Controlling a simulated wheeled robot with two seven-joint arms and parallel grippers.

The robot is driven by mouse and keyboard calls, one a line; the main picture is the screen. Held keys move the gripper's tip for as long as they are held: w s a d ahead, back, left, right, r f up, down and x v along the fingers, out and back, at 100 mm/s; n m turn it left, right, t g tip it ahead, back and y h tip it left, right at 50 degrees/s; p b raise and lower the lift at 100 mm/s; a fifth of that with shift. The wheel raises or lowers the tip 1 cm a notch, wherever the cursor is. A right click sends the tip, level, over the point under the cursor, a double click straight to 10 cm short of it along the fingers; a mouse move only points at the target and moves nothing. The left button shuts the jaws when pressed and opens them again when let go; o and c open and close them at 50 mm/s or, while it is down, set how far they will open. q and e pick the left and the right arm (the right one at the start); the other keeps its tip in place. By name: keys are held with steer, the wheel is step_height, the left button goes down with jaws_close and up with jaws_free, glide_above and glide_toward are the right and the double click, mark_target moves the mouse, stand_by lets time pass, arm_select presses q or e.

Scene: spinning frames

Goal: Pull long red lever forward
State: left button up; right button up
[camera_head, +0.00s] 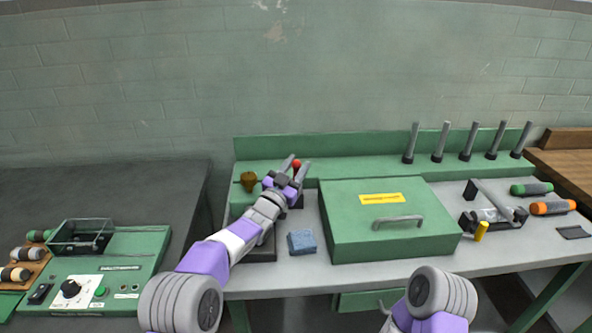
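The lever's red ball knob (297,163) shows at the back of the bench, left of the green box. Most of the lever's shaft is hidden behind my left gripper. My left gripper (298,164) reaches the knob with its two fingers apart, one on each side of it in the picture. A small gap seems to show between the fingers and the knob, but I cannot tell whether either finger touches it. Of my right arm only a part shows at the bottom right, and its gripper is out of view.
A green box (345,218) with a handle stands right of the lever. A blue block (302,241) lies in front. A brown knobbed piece (248,181) is left of the gripper. Several grey spindles (410,143) stand at the back right. A green control panel (125,262) is at left.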

arm_select(q)
steer(key=shift+f, duration=0.25)
step_height(320, 180, up, 10)
steer(key=p, duration=0.3)
steer(key=shift+p, duration=0.3)
arm_select(e)
step_height(320, 180, up, 4)
steer(key=shift+f, duration=0.2)
